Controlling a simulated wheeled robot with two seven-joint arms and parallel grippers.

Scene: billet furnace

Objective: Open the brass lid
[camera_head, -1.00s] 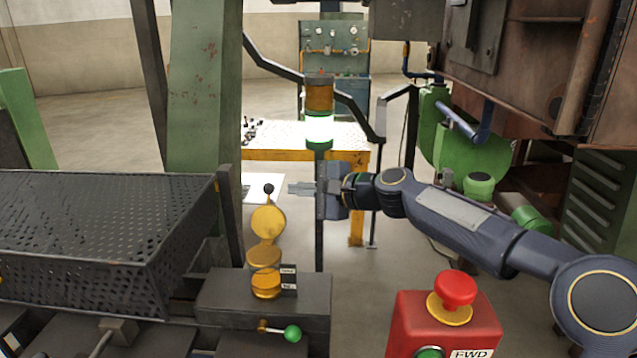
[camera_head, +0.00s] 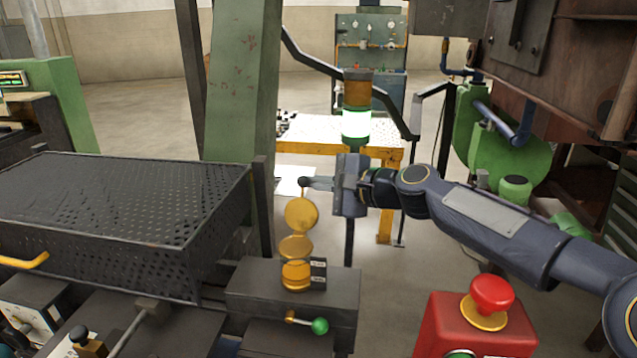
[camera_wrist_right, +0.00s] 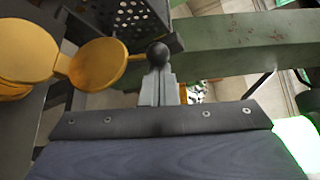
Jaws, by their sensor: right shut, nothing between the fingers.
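The brass lid (camera_head: 301,213) is a round yellow disc standing raised above the small brass cup (camera_head: 296,275), with another brass disc between them. A thin stem with a black ball knob (camera_head: 302,181) rises from its top edge. My right gripper (camera_head: 312,183) is shut and empty, its fingertips at the knob's right side. In the right wrist view the knob (camera_wrist_right: 157,54) shows just beyond the tips of the shut fingers (camera_wrist_right: 158,88), and the lid (camera_wrist_right: 98,65) lies to their left. I cannot tell whether fingertips and knob touch. My left gripper is out of view.
The cup stands on a dark block (camera_head: 335,292) with a green-knobbed lever (camera_head: 320,326). A perforated black basket (camera_head: 120,215) is at left, a green post (camera_head: 240,110) behind. A red button box (camera_head: 480,325) is at front right. A lit green lamp (camera_head: 356,122) stands behind my gripper.

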